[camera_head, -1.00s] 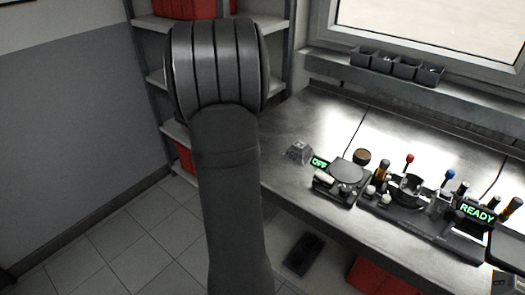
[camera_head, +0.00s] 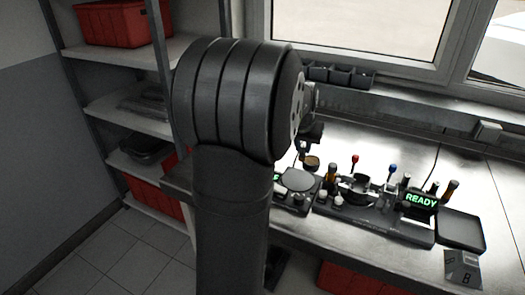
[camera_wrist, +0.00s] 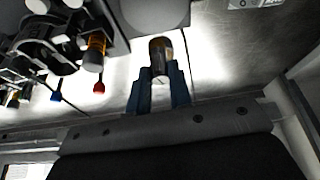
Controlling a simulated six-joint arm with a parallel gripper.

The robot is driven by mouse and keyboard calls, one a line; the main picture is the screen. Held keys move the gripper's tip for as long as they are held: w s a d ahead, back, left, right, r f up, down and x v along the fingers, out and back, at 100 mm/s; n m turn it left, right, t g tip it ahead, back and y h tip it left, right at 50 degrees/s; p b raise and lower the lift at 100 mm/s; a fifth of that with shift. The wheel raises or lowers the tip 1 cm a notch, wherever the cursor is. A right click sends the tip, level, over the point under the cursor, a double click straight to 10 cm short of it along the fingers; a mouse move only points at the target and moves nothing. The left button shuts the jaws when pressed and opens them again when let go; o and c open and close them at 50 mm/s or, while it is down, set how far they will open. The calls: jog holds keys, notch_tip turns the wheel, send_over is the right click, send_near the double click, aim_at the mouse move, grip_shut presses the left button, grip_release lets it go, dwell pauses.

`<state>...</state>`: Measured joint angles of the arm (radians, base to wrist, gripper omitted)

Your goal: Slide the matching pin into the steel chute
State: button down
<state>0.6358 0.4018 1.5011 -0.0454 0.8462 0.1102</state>
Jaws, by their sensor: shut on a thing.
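My gripper (camera_wrist: 159,92) has its blue fingers shut on a short cylindrical pin (camera_wrist: 160,58) with an amber-brown band and a metallic part, in the wrist view. In the head view my arm hides most of the gripper, and the pin cannot be made out. A grey steel block with white marking (camera_wrist: 254,3) is cut off at the top edge of the wrist view, apart from the pin. A steel block marked B (camera_head: 462,266) stands at the bench's front right in the head view. I cannot tell which block is the chute.
A dark fixture (camera_head: 375,215) with red- and blue-topped posts and orange-banded pins spans the bench. A green READY display (camera_head: 421,199) and a dark tray (camera_head: 461,231) are at its right. Bare bench lies behind.

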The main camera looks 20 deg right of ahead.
jog(key=s+d+r+m+g+h, duration=0.15)
jog(key=s+d+m, duration=0.25)
jog(key=s+d, duration=0.55)
jog(key=s+d+r+m+g, duration=0.1)
jog(key=s+d+r+m, duration=0.15)
jog(key=s+d, duration=0.75)
jog(key=shift+m, duration=0.35)
jog(key=shift+w+a+x, duration=0.1)
jog(key=shift+a+x, duration=0.05)
jog(key=shift+x, duration=0.65)
jog(key=shift+w+a+x, duration=0.1)
jog(key=shift+a+x, duration=0.05)
jog(key=shift+x, duration=0.65)
jog(key=shift+w+a+x, duration=0.1)
jog(key=shift+a+x, duration=0.05)
jog(key=shift+x, duration=0.65)
jog(key=shift+f, duration=1.5)
jog(key=c, duration=0.8)
grip_release()
jog(key=shift+r, duration=4.05)
